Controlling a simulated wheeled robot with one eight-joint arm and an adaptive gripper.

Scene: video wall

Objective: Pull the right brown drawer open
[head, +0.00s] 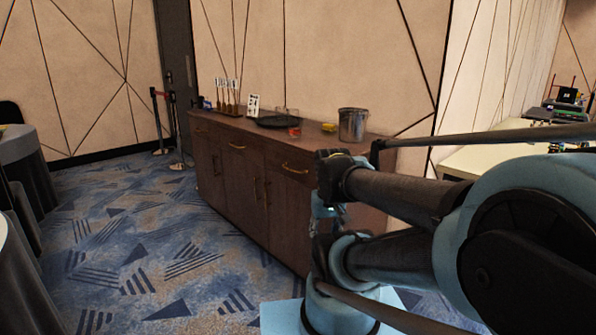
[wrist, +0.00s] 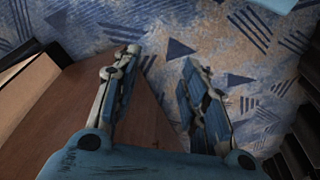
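The brown sideboard (head: 222,184) stands against the wall in the head view. Its right drawer (head: 275,164) has a horizontal brass handle (head: 295,169) and looks closed, flush with the front. My arm hides the sideboard's right end. My gripper shows in the wrist view (wrist: 155,85) with its two fingers apart and nothing held between them. Carpet and a brown wooden surface (wrist: 50,120) lie beyond the fingers. In the head view only a small blue part of the gripper shows beside the arm, right of the handle. No handle shows in the wrist view.
A metal bucket (head: 353,125), a dark tray (head: 277,121) and small items stand on the sideboard top. Other closed drawers and doors are to the left. Patterned carpet (head: 150,250) in front is free. Draped round tables (head: 22,160) stand at the far left.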

